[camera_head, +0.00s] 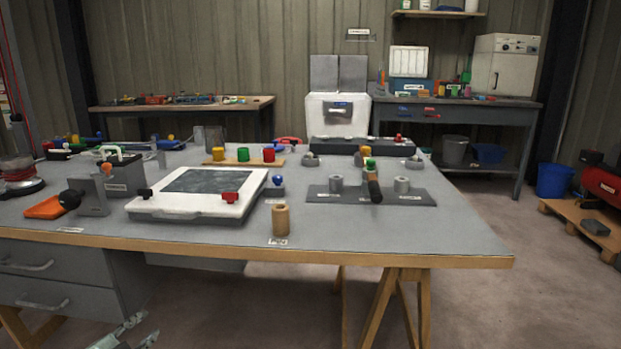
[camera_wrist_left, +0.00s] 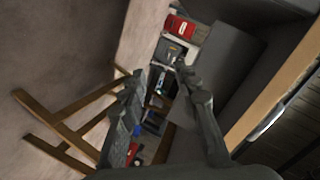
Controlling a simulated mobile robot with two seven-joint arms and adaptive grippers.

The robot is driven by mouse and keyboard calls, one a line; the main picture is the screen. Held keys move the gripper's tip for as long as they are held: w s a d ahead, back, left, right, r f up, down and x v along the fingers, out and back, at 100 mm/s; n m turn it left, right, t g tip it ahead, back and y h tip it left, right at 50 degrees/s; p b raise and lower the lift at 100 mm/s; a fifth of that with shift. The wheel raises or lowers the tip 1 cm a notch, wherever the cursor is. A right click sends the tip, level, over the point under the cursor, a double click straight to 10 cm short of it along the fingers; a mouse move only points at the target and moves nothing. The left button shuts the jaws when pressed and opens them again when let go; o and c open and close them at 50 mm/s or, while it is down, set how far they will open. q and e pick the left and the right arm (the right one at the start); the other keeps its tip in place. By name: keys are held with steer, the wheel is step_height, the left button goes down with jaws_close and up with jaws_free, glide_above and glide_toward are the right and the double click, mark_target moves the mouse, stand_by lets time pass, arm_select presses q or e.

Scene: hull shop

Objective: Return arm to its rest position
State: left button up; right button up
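My left gripper (camera_head: 143,329) shows at the lower left edge of the head view, below the workbench top and in front of the drawers. In the left wrist view the same gripper (camera_wrist_left: 160,76) has its two fingers spread apart with nothing between them. Most of the left arm is out of the picture. My right gripper and right arm are not in either view.
The workbench (camera_head: 400,235) fills the middle, its wooden front edge above my gripper. Grey drawers (camera_head: 45,280) stand close beside the gripper. A wooden trestle leg (camera_head: 380,305) supports the right side. A wooden cylinder (camera_head: 281,219) stands near the front edge.

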arm_select(q)
steer(key=s+a+f+n+g+y, duration=0.3)
steer(key=s+a+f+g+y, duration=0.15)
steer(key=s+a, duration=0.6)
steer(key=s+a+f+n+g+y, duration=0.25)
steer(key=s+a+f+g, duration=0.35)
steer(key=s, duration=0.8)
steer(key=s+d+f+n+h, duration=0.1)
steer(key=d+f, duration=0.3)
steer(key=d, duration=0.5)
steer(key=s+d+f+n+h, duration=0.2)
steer(key=s+d+f, duration=0.1)
steer(key=d, duration=0.6)
steer(key=s+d+f+n+h, duration=0.2)
steer(key=d+f, duration=0.2)
steer(key=d, duration=0.5)
steer(key=shift+f+g, duration=0.35)
